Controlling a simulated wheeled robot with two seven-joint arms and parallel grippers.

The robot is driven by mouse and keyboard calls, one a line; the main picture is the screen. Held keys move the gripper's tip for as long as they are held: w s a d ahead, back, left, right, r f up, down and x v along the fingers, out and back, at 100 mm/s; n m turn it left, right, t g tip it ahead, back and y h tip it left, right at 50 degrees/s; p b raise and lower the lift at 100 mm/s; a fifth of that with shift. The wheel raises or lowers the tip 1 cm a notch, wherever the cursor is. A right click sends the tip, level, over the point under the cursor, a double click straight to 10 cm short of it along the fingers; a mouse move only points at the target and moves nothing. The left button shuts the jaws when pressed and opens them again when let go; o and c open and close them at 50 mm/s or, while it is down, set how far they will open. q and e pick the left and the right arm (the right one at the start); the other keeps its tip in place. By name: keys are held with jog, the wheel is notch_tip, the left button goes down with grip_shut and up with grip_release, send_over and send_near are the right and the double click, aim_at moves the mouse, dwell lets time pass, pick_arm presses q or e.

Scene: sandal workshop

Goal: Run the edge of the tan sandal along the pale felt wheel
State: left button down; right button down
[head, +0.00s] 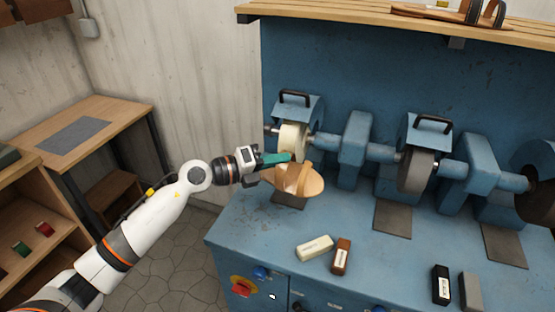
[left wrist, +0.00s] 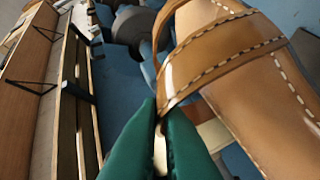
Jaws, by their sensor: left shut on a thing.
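The tan sandal (head: 308,184) is held in front of the pale felt wheel (head: 292,139) on the blue machine. In the left wrist view the sandal (left wrist: 250,75) shows large, with stitched brown straps. My left gripper (head: 284,160) has green fingers and is shut on the sandal at its strap side. The fingers also show in the left wrist view (left wrist: 160,125). In the head view the sandal lies just below the wheel; I cannot tell whether its edge touches it. My right gripper is not in view.
A dark grey wheel (head: 416,170) stands further right on the machine. A cream block (head: 314,248) and a brown block (head: 341,257) lie on the blue bench (head: 240,225). Black (head: 441,285) and grey (head: 471,292) blocks lie at right. A wooden table (head: 90,125) stands at left.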

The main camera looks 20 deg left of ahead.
pick_arm(q)
jog(key=shift+a, duration=0.25)
dwell(0.4)
jog(key=shift+a+b, duration=0.35)
jog(key=shift+b, duration=0.1)
jog(key=shift+a, duration=0.15)
jog(key=shift+w+a+f, duration=0.1)
jog(key=shift+w+a, duration=0.05)
jog(key=shift+a, duration=0.1)
jog(key=shift+a+b, duration=0.4)
jog(key=shift+a+r, duration=0.2)
jog(key=shift+a, duration=0.2)
